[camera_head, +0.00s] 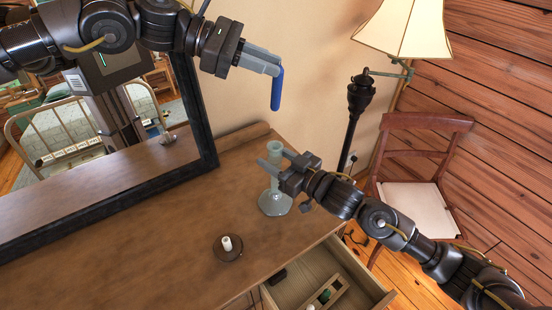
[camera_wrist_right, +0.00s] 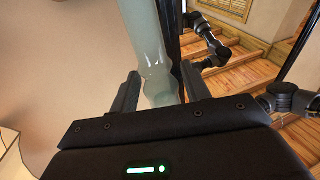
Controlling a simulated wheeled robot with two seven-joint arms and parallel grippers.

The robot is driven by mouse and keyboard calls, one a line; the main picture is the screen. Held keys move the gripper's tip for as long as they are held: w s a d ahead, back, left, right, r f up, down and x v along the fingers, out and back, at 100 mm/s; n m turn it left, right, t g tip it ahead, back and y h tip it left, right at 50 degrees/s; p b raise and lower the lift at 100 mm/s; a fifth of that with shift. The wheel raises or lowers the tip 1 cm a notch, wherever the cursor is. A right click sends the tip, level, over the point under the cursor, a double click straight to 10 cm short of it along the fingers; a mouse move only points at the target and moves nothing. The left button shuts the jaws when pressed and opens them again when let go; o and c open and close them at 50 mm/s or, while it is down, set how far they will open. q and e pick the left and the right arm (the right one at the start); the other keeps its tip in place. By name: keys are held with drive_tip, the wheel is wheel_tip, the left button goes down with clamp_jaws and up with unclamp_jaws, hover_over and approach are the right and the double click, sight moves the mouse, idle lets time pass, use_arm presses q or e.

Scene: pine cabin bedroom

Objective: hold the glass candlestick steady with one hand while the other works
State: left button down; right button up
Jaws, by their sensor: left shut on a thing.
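The glass candlestick (camera_head: 275,203), pale green and translucent, stands upright on the wooden dresser top (camera_head: 180,215). My right gripper (camera_head: 274,160) is at its upper stem, with one finger on each side. In the right wrist view the candlestick (camera_wrist_right: 152,60) is between the spread fingers (camera_wrist_right: 160,92), with a gap visible on the left; contact is not clear. My left gripper (camera_head: 276,67) is shut on a blue stick-like thing (camera_head: 277,90), possibly a candle, held upright above and behind the candlestick, apart from it.
A small dark holder with a white candle stub (camera_head: 227,244) stands on the dresser. An open drawer (camera_head: 352,270) holding small items juts out at the front. A framed mirror (camera_head: 208,130) stands at left. A floor lamp (camera_head: 360,95) and chair (camera_head: 415,205) are at right.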

clamp_jaws()
use_arm(q)
wheel_tip(320, 180, down, 8)
drive_tip(key=n+t+h, duration=0.1)
drive_tip(key=n, duration=0.2)
drive_tip(key=shift+a+r+n, duration=0.25)
drive_tip(key=shift+a+n, duration=0.05)
drive_tip(key=shift+a, duration=0.1)
